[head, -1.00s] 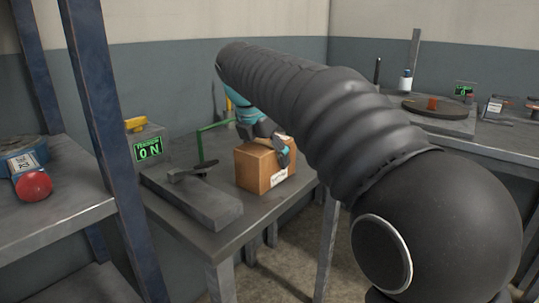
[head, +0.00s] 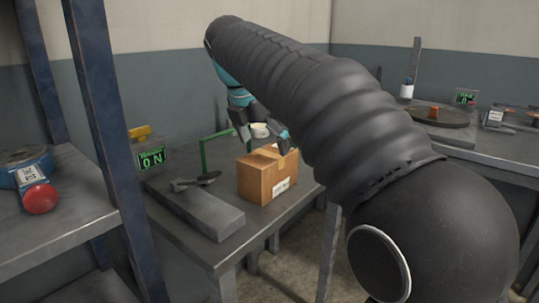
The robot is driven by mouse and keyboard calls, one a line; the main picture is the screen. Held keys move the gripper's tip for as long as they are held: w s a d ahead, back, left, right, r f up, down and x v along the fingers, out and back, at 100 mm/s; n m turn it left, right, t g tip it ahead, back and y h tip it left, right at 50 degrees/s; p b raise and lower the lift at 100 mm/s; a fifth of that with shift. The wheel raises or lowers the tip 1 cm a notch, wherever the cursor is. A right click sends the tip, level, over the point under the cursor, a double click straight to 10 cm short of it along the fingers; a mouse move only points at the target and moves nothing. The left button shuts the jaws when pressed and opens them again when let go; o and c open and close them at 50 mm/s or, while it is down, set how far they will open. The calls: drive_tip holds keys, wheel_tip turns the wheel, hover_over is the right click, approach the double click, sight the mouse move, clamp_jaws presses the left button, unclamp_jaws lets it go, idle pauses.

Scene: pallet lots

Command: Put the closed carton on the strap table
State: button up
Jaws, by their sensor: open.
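The closed carton (head: 266,176) is a brown box with a white label on its front. It sits upright on the near grey table (head: 228,246), which also carries a green frame and a lit "ON" display. My gripper (head: 265,138) is open and empty just above and behind the carton, with its fingers spread. The far finger and part of the wrist are partly hidden by my dark arm. A pale round thing (head: 260,130) shows between the fingers; I cannot tell what it is.
A grey block with a dark lever (head: 205,210) lies left of the carton, beside the "ON" display (head: 152,158). A blue rack post (head: 108,150) stands at left, near a shelf with a red knob (head: 40,198). A turntable (head: 440,115) is on the right-hand table.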

drive_tip(key=shift+v, duration=2.7)
drive_tip(key=s+d+f+m+y, duration=0.2)
drive_tip(key=s+d+f+m, duration=0.5)
drive_tip(key=s+d+m, duration=0.45)
drive_tip(key=s+d+f+m+t, duration=0.1)
drive_tip(key=s+d+f+m, duration=0.3)
drive_tip(key=s+f+m, duration=0.2)
drive_tip(key=s+d+f+m+t, duration=0.1)
drive_tip(key=s+d+f+m, duration=0.3)
drive_tip(key=s+f+m, duration=0.3)
wheel_tip(320, 180, down, 5)
drive_tip(key=m, duration=0.4)
drive_tip(key=shift+y, duration=0.4)
